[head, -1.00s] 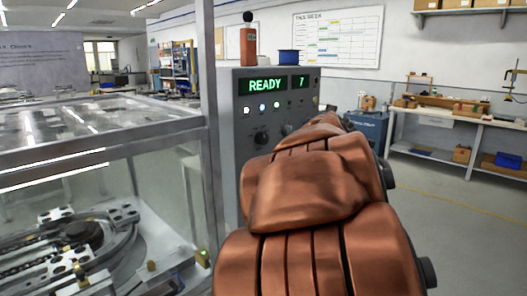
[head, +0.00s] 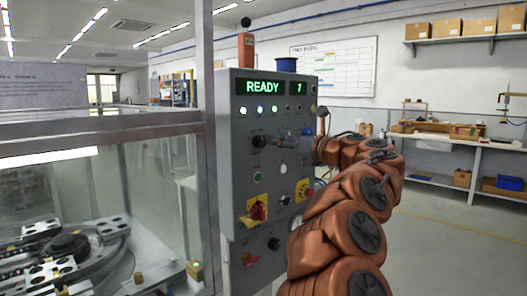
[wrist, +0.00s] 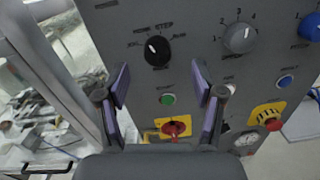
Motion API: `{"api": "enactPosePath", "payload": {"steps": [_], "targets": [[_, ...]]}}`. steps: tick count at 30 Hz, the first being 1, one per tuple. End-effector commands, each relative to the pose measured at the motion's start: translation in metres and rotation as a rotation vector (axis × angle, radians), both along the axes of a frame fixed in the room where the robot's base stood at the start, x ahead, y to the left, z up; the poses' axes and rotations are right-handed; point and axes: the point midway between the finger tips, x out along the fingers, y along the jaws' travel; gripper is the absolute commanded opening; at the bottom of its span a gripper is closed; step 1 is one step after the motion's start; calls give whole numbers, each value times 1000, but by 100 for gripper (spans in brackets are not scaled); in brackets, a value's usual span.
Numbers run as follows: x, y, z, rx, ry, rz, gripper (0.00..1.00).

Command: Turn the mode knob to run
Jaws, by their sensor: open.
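The mode knob (wrist: 157,51) is a black round knob with a white pointer mark on the grey control panel (wrist: 205,60). In the wrist view its mark points up and slightly left, among small labels; STEP is readable, the others are too blurred. In the head view the knob (head: 259,141) sits below a row of lit buttons. My gripper (wrist: 160,87) is open and empty. Its two purple-padded fingers stand apart to the lower left and lower right of the knob. In the head view my gripper (head: 273,142) is just right of the knob; whether it touches cannot be told.
A grey numbered knob (wrist: 240,38), a green button (wrist: 168,99) and a red switch on yellow (wrist: 174,128) are near. The display (head: 261,87) reads READY. A glass-walled enclosure (head: 100,130) stands left; open floor (head: 440,240) lies right.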

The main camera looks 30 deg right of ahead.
Motion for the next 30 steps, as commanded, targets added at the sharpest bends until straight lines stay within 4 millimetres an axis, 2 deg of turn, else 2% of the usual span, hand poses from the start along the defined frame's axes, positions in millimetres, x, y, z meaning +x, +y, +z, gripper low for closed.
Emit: {"api": "enactPosePath", "payload": {"steps": [3, 8, 21, 30], "targets": [[-1, 2, -11, -29, 18, 29, 68], [6, 6, -11, -35, 22, 37, 68], [59, 17, -11, -31, 20, 34, 68], [75, 21, -10, -33, 18, 33, 68]]}}
